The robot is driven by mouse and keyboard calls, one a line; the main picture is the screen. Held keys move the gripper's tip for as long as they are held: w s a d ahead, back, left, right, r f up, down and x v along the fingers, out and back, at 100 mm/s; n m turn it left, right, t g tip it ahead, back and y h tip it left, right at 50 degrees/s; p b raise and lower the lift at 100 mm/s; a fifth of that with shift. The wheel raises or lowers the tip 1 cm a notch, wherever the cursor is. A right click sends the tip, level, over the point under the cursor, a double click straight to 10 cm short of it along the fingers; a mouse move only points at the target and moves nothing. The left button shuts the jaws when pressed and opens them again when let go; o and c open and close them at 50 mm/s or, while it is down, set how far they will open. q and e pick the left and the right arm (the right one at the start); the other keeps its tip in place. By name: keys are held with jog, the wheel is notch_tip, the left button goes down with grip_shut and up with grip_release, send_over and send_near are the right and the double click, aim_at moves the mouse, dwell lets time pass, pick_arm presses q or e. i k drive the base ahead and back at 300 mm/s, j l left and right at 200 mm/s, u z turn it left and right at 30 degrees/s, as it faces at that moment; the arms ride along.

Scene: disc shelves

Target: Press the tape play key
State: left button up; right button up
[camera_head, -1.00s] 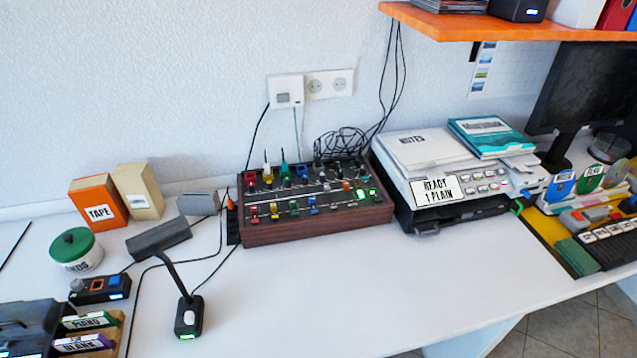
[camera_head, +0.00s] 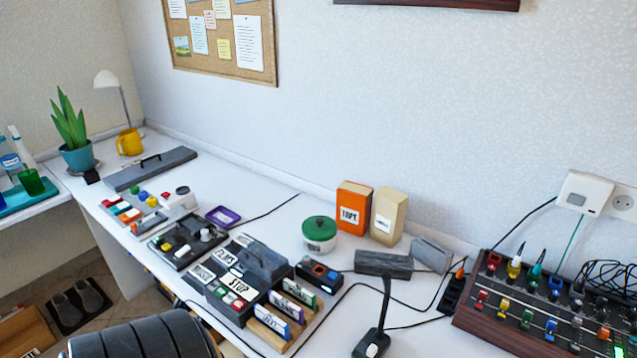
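A dark tape-player-like machine (camera_head: 248,277) with a carry handle stands on the white desk in the lower middle. A white label on it reads STOP, and small red, white and green keys (camera_head: 231,298) sit along its front. I cannot read which key is play. Another dark device (camera_head: 186,241) with knobs and a yellow key lies to its left. An orange box labelled TAPE (camera_head: 353,208) stands upright at the back of the desk. Neither of my grippers shows in this view.
A wooden rack of labelled cartridges (camera_head: 290,304) stands right of the machine. A green-lidded jar (camera_head: 319,235), a dark microphone-like stand (camera_head: 383,310) and a knobbed mixer (camera_head: 545,310) stand farther right. A dark ribbed shape (camera_head: 145,335) fills the bottom left.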

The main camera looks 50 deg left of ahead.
aim_at(222, 292)
jog(key=u, duration=2.1)
